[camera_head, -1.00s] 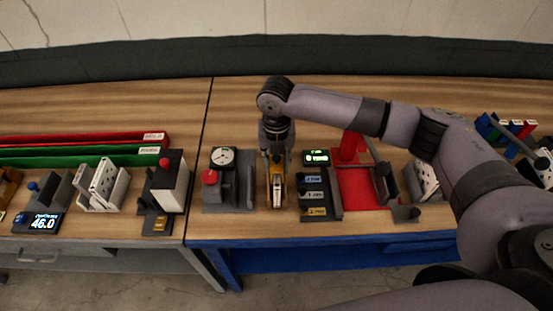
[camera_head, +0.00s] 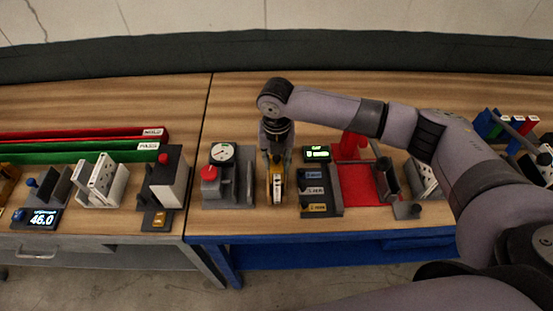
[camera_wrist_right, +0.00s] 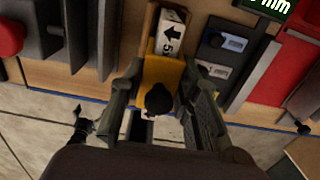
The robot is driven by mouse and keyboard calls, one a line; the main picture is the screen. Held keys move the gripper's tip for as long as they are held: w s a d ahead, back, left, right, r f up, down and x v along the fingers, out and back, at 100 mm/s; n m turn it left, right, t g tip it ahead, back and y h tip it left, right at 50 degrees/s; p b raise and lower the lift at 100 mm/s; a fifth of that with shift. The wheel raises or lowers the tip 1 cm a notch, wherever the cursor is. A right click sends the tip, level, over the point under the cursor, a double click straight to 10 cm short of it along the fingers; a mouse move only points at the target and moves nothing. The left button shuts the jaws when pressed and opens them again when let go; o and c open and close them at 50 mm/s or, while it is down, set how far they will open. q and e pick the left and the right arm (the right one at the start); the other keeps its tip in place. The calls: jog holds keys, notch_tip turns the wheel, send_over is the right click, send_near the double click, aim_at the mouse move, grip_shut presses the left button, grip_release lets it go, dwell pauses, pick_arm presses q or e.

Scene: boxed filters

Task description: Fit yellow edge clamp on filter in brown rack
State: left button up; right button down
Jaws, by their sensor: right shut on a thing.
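My right gripper (camera_head: 276,158) points down over a narrow brown rack (camera_head: 267,194) on the right-hand table. In the right wrist view its two fingers (camera_wrist_right: 162,102) are closed around the yellow edge clamp (camera_wrist_right: 163,72), which has a dark knob. The white filter (camera_wrist_right: 170,38) with a black arrow label stands in the brown rack, directly beyond the clamp. The clamp looks to be at the filter's near end; whether it is seated on the edge is hidden. In the head view the filter (camera_head: 277,188) shows below the gripper. My left gripper is not in view.
A grey gauge fixture with a red button (camera_head: 209,173) stands close left of the rack. A dark panel with a green display (camera_head: 316,153) and labelled slots is close on the right. A red plate fixture (camera_head: 357,184) lies farther right.

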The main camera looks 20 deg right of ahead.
jog(key=shift+f, duration=0.35)
jog(key=c, duration=1.1)
grip_release()
jog(key=shift+r, duration=0.15)
notch_tip(320, 180, up, 12)
jog(key=shift+f, duration=0.15)
